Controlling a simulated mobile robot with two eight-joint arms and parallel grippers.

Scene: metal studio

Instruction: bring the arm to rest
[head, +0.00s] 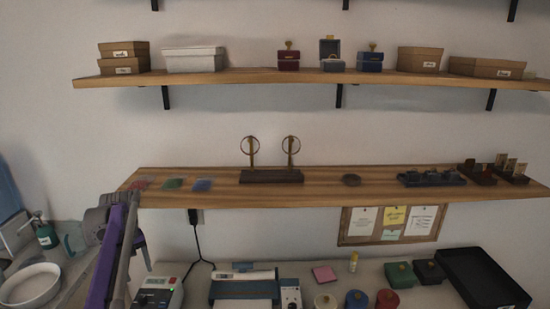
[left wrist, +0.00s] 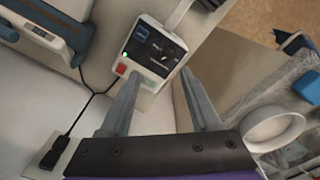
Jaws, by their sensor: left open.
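My left arm (head: 107,258), purple and grey, rises from the bottom left in the head view. Its wrist is near the left end of the lower wooden shelf. My left gripper (head: 143,257) hangs past the wrist, mostly hidden by the arm. In the left wrist view the gripper (left wrist: 160,82) is open, its two grey fingers apart with nothing between them. Beyond them is a small grey device with a dark panel (left wrist: 155,48), which also shows in the head view (head: 157,293). My right gripper is in neither view.
The lower shelf (head: 330,187) holds coloured squares, a stand with two rings and small racks. The upper shelf (head: 250,76) holds boxes. The counter below has a white bowl (head: 30,286), a green bottle (head: 46,237), a blue-and-white machine (head: 243,288), small pots and a black tray (head: 484,277).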

